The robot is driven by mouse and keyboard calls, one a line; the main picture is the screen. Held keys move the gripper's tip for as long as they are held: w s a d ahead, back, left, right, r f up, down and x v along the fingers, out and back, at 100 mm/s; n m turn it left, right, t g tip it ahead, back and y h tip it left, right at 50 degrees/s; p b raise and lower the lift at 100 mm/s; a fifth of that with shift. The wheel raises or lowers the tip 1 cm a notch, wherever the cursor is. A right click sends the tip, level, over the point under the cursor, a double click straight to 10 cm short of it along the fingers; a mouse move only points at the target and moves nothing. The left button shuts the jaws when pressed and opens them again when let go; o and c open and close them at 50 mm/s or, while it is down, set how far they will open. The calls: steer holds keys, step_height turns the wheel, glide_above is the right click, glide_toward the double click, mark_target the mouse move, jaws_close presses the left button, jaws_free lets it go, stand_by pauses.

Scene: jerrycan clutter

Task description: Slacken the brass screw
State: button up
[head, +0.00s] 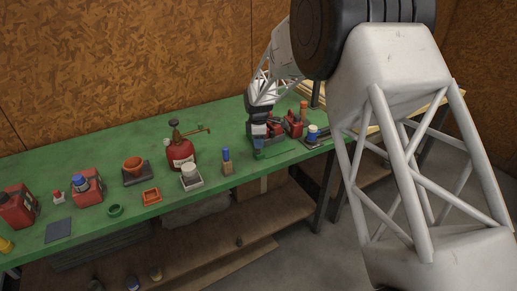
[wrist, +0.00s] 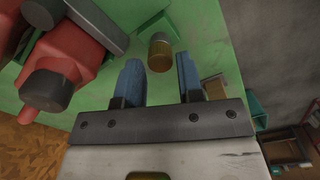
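A short brass-coloured cylinder, which looks like the brass screw (wrist: 160,50), stands at a green block (wrist: 155,25) in the wrist view. My gripper (wrist: 158,72) is open, with its two blue fingers apart. The screw shows between and just beyond the fingertips, and I see no finger touching it. In the head view my gripper (head: 259,142) is low over the right part of the green bench, and the screw cannot be made out there.
Red parts with dark ends (wrist: 62,65) lie close to the left of my gripper in the wrist view. A white pot with a blue top (head: 313,131) stands to its right on the green bench (head: 100,160). A red can (head: 181,155) and several small items stand farther left.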

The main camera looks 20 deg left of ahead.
steer(key=shift+r, duration=0.75)
steer(key=o, duration=0.6)
steer(key=shift+c, duration=0.2)
steer(key=shift+r, duration=0.1)
steer(key=shift+r, duration=1.35)
steer(key=shift+r, duration=0.2)
step_height(320, 180, up, 8)
steer(key=shift+f, duration=0.25)
